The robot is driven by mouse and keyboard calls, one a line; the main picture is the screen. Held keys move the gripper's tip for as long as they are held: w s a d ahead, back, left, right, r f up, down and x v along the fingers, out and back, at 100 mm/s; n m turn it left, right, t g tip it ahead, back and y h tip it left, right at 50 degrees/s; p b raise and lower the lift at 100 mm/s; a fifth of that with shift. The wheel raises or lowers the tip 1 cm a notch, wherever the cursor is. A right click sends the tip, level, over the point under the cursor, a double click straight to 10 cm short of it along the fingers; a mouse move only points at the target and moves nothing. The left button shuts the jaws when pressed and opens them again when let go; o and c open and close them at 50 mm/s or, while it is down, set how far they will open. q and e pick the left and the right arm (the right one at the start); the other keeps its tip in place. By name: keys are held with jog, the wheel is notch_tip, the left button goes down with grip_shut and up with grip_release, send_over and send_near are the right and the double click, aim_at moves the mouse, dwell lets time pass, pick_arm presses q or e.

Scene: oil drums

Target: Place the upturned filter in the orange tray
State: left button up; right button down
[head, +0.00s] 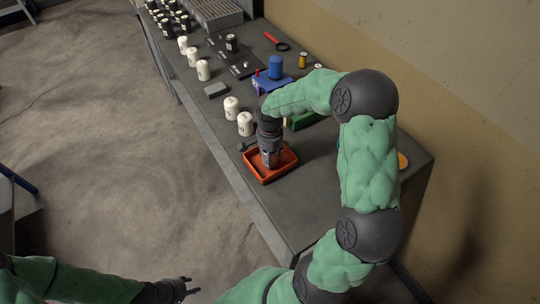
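The orange tray (256,176) lies near the front edge of the workbench. My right gripper (271,162) points down over the tray, its fingers low inside the rim. I cannot tell whether it holds anything. No filter shows clearly in the tray; the gripper covers part of it. White canister-like filters stand in a row along the bench's front edge, the nearest (245,124) just behind the tray, another (231,107) beyond it. I cannot make out which filter is upturned. My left gripper (190,286) is low at the bottom, off the bench, open and empty.
The grey workbench (300,215) runs back along the wall. A blue canister (275,67), a green thing (304,120), a small grey block (215,89) and a red-handled tool (273,39) lie behind the tray. Several dark bottles stand at the far end. The near bench corner is bare.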

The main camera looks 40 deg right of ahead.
jog(key=shift+c, duration=2.1)
grip_release()
jog(key=shift+f, duration=0.15)
jog(key=shift+w+r, duration=0.1)
jog(key=shift+r, duration=0.45)
notch_tip(320, 180, up, 11)
jog(key=p, duration=0.2)
jog(key=shift+r+p, duration=0.15)
jog(key=shift+p, duration=0.15)
